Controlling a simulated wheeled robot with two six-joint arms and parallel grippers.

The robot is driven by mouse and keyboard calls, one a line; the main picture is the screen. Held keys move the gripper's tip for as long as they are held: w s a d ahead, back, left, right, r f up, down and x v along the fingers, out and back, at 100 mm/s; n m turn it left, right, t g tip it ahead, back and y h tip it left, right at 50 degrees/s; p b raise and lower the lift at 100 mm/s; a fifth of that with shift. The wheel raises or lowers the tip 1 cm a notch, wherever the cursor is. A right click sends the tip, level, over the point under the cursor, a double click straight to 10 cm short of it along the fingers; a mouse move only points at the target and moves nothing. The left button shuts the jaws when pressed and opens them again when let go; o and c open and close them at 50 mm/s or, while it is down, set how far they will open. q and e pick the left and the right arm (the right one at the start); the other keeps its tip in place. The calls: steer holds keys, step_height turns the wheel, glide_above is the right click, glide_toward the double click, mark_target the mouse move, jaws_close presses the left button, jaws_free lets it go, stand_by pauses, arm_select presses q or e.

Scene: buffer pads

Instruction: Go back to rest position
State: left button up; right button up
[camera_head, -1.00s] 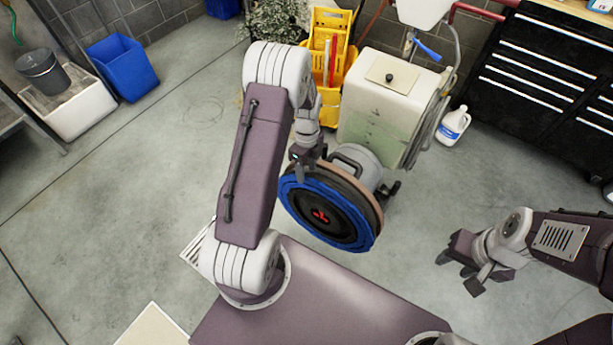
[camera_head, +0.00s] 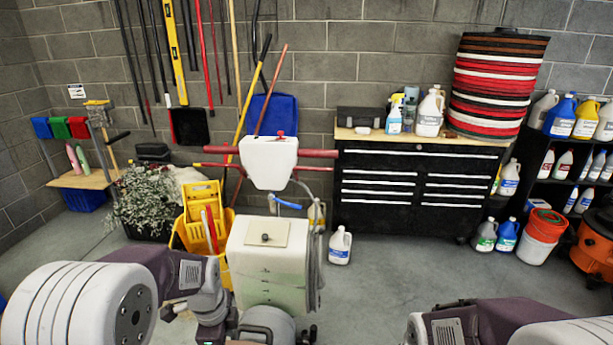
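My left arm comes in from the lower left of the head view. Its gripper is at the bottom edge, mostly cut off, so its fingers and whether they are open do not show. It is just left of the grey motor housing (camera_head: 267,325) of the floor machine, whose pale tank (camera_head: 268,262) stands above. The blue pad and disc under the machine are out of view. My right arm is at the lower right, with its gripper below the frame.
A yellow mop bucket (camera_head: 203,215) stands left of the machine, with a leafy plant (camera_head: 143,200) beyond it. A black tool cabinet (camera_head: 415,190) is behind to the right. A white jug (camera_head: 340,246) stands on the floor. Open floor (camera_head: 400,280) lies before the cabinet.

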arm_select(q)
steer(key=s+d+n, duration=0.1)
steer(key=s+n, duration=0.8)
steer(key=n, duration=0.8)
steer(key=shift+d+f+n, duration=0.2)
steer(key=shift+f+n, duration=0.1)
arm_select(e)
steer(key=shift+r, duration=0.5)
jaws_close()
